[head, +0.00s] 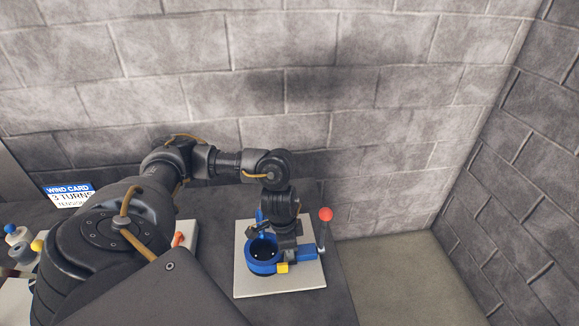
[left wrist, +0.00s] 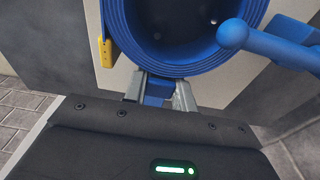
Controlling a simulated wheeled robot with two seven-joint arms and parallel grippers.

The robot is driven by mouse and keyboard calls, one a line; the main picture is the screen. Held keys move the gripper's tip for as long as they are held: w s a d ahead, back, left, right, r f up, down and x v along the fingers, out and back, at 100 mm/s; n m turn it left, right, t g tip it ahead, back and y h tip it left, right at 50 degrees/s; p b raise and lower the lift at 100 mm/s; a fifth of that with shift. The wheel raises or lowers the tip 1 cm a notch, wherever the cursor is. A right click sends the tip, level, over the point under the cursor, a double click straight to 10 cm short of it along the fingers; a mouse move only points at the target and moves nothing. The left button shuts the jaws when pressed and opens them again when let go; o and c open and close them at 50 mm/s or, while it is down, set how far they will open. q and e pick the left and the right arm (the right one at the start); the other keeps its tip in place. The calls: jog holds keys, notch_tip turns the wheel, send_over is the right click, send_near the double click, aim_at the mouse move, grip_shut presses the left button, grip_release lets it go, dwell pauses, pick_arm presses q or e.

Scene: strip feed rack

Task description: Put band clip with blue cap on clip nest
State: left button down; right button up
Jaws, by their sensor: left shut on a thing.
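My left gripper (head: 290,256) reaches down over a pale plate (head: 255,286) on the dark table. In the left wrist view its two grey fingers (left wrist: 160,93) are shut on a blue block (left wrist: 158,90) beside a ridged blue ring (left wrist: 185,68). The ring (head: 262,268) also shows in the head view, left of the gripper. I cannot tell whether the blue block is joined to the ring, or whether it belongs to the band clip. A blue ball cap (head: 10,228) shows at the far left, partly cut off. I cannot make out the clip nest for sure. My right gripper is not in view.
A red-knobbed lever (head: 325,214) stands just right of the gripper. A blue ball-ended arm (left wrist: 235,35) rises beside the ring, and a yellow piece (left wrist: 104,50) sits opposite. A sign (head: 70,195) and an orange-capped part (head: 178,238) are left. Brick walls stand behind and right.

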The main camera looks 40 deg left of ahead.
pick_arm(q)
jog(key=shift+f, duration=0.3)
jog(key=shift+f, duration=0.3)
jog(key=c, duration=1.1)
grip_release()
jog(key=shift+c, duration=0.2)
notch_tip(320, 180, up, 13)
jog(key=s+a+p, duration=0.1)
jog(key=p, duration=0.2)
jog(key=shift+s+r, duration=0.1)
jog(key=shift+d, duration=0.1)
